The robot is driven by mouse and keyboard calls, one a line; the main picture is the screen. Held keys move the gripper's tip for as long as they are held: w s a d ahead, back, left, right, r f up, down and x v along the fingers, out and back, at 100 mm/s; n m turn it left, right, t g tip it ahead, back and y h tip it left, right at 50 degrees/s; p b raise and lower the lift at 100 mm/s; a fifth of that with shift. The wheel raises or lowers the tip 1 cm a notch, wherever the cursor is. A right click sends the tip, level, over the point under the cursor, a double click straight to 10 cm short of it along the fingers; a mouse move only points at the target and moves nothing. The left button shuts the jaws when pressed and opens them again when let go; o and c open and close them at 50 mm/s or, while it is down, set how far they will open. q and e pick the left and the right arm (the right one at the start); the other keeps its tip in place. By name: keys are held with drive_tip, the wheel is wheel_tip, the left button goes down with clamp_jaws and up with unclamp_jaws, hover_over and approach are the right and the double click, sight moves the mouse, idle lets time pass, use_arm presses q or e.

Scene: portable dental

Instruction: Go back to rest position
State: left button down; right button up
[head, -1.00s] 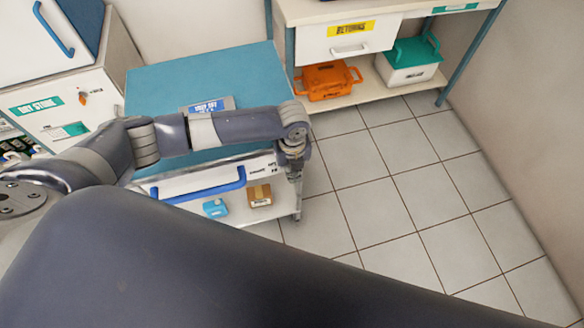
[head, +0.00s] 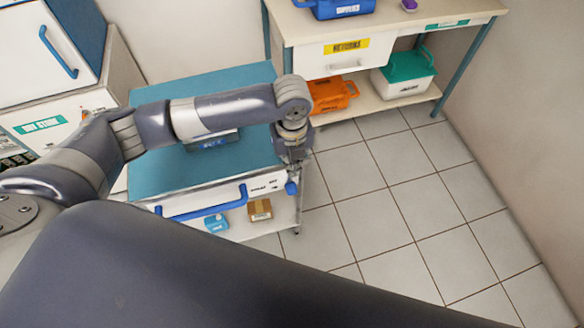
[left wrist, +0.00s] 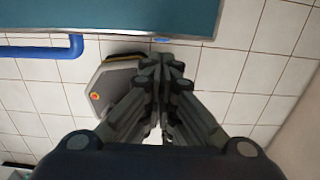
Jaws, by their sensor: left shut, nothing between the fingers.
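My left gripper (head: 295,160) hangs pointing down at the front right corner of the teal-topped cart (head: 160,165). In the left wrist view its fingers (left wrist: 168,65) are together and empty, over the tiled floor. The cart's teal surface (left wrist: 120,15) and its blue handle (left wrist: 40,51) show at the top of that view. In the head view I cannot tell whether the gripper touches the cart. The right gripper is in no frame. A large dark part of my own body fills the bottom of the head view.
A small blue box (head: 216,224) and a brown box (head: 260,209) lie on the cart's lower shelf. A bench (head: 440,18) at the back holds an orange case (head: 330,96) and a green-lidded box (head: 403,77) below. A white cabinet (head: 60,115) stands left. The tiled floor at right is clear.

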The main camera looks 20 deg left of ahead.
use_arm(q)
drive_tip(key=shift+s+d, duration=0.1)
idle(0.5)
drive_tip(key=s+d+n+t+h, duration=0.2)
drive_tip(key=s+d+n+h, duration=0.2)
drive_tip(key=s+d+n, duration=0.6)
drive_tip(key=s+a+f+n+t+y, duration=0.15)
drive_tip(key=s+a+n, duration=0.25)
drive_tip(key=a+n, duration=0.5)
drive_tip(key=s+a+r+n+y, duration=0.15)
drive_tip(key=s+a+n, duration=0.25)
drive_tip(key=a+n, duration=0.4)
wheel_tip(320, 180, down, 28)
drive_tip(key=s+g, duration=0.1)
drive_tip(key=s, duration=0.1)
drive_tip(key=s+a+f+g+y, duration=0.1)
drive_tip(key=s+a+f, duration=0.2)
drive_tip(key=s+f, duration=1.2)
drive_tip(key=shift+s+a+f, duration=0.2)
drive_tip(key=shift+s, duration=0.7)
